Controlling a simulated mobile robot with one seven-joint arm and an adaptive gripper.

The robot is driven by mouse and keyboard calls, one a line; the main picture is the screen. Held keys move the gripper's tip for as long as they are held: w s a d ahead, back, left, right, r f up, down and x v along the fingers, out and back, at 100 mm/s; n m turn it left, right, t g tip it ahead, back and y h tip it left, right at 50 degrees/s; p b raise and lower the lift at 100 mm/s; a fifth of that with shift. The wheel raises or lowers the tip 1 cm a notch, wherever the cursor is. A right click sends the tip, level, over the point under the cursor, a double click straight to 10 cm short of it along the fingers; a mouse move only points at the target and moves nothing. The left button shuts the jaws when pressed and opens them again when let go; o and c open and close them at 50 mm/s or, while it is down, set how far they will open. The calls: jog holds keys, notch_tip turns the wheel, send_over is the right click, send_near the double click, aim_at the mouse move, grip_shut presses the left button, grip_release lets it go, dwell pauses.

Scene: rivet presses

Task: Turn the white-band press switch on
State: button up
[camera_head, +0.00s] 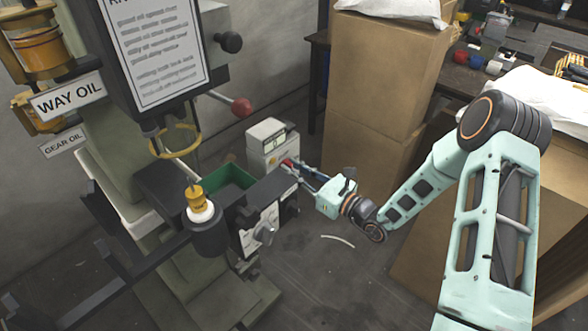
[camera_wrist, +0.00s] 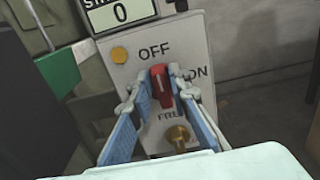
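The red switch knob (camera_wrist: 160,85) sits on a light panel (camera_wrist: 148,142) with OFF printed above it and ON to its right. The knob points up, leaning slightly left toward OFF. In the head view the red knob (camera_head: 287,164) shows only in part, on the grey-white control box (camera_head: 258,150) beside the press. My gripper (camera_wrist: 163,72) has its blue fingers on either side of the knob, and the tips appear to be against it. In the head view my gripper (camera_head: 293,167) reaches the box from the right.
A brass knob (camera_wrist: 178,135) is below the switch, with a round yellow-orange button (camera_wrist: 119,55) at upper left. A counter display (camera_wrist: 120,12) reads 0.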

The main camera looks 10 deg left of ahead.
grip_shut()
jog(key=shift+m+p, duration=0.3)
jog(key=shift+m, duration=0.1)
jog(key=shift+w+d+f+m+p, duration=0.1)
jog(key=shift+w+f+m+p, duration=0.15)
jog(key=shift+m+p, duration=1.8)
jog(key=shift+w+d+f+m+p, duration=0.15)
jog(key=shift+m+p, duration=0.35)
jog(key=shift+m, duration=3.2)
jog(key=shift+w+d+f+m+p, duration=0.25)
jog(key=shift+m+p, duration=1)
jog(key=shift+m, duration=1.6)
jog(key=shift+s+a, duration=0.1)
jog(key=shift+a, duration=0.05)
jog(key=shift+o, duration=2.3)
grip_release()
